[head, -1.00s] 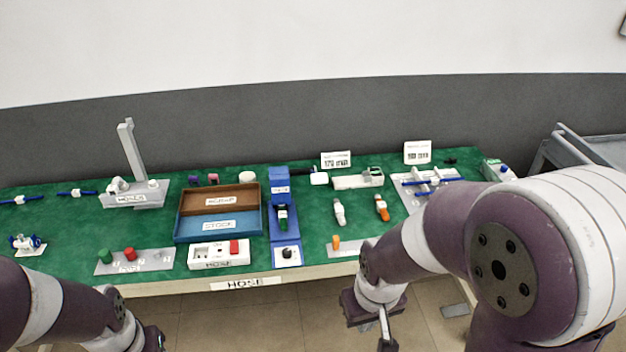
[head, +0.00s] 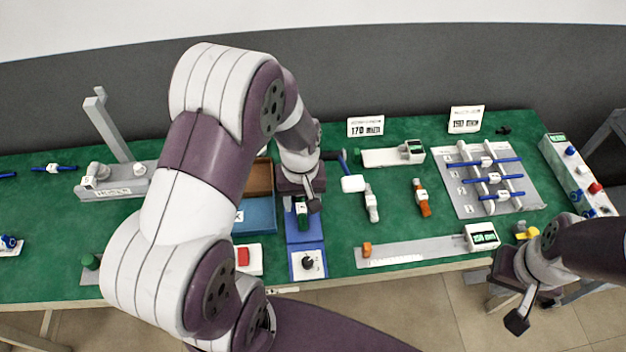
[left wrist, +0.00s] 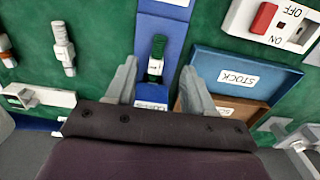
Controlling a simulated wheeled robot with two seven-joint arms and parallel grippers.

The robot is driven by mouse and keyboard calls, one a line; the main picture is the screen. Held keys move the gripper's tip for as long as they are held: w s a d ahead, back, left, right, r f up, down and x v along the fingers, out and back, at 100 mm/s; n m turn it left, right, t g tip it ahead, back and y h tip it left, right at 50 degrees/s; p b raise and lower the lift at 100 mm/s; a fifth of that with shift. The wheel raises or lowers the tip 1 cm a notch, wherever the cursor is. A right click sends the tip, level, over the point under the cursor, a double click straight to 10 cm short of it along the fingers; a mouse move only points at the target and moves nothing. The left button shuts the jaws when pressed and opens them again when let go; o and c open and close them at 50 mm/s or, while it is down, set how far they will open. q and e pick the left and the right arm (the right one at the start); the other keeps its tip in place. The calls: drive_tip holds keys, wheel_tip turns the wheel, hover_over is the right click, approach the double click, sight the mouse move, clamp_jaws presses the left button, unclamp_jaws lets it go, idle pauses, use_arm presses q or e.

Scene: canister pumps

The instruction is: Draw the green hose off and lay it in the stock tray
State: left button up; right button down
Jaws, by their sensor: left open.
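The green hose (head: 302,209), short and dark with a pale band, stands out on the blue fixture (head: 304,230) at the middle of the bench. It also shows in the left wrist view (left wrist: 156,58). My left gripper (left wrist: 158,68) is open, with one finger on each side of the hose's line; whether they touch it I cannot tell. In the head view my left gripper (head: 302,192) is over the fixture. The blue stock tray (left wrist: 275,80), labelled STOCK, lies beside it, partly hidden by my arm in the head view. My right gripper (head: 530,305) hangs off the bench front.
A brown tray (left wrist: 245,107) adjoins the stock tray. A white box with a red switch (head: 243,257) stands nearby. A white fitting (head: 371,203) and an orange one (head: 422,198) lie to the right. A rack of blue rods (head: 488,180) is further right.

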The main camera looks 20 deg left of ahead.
sight(303, 222)
use_arm(q)
drive_tip(key=f, duration=0.9)
drive_tip(key=shift+w+a+f, duration=0.1)
drive_tip(key=shift+w, duration=0.15)
drive_tip(key=shift+f, duration=0.45)
use_arm(e)
drive_tip(key=shift+w+a+f, duration=0.15)
drive_tip(key=shift+w+f, duration=0.1)
drive_tip(key=shift+w, duration=0.1)
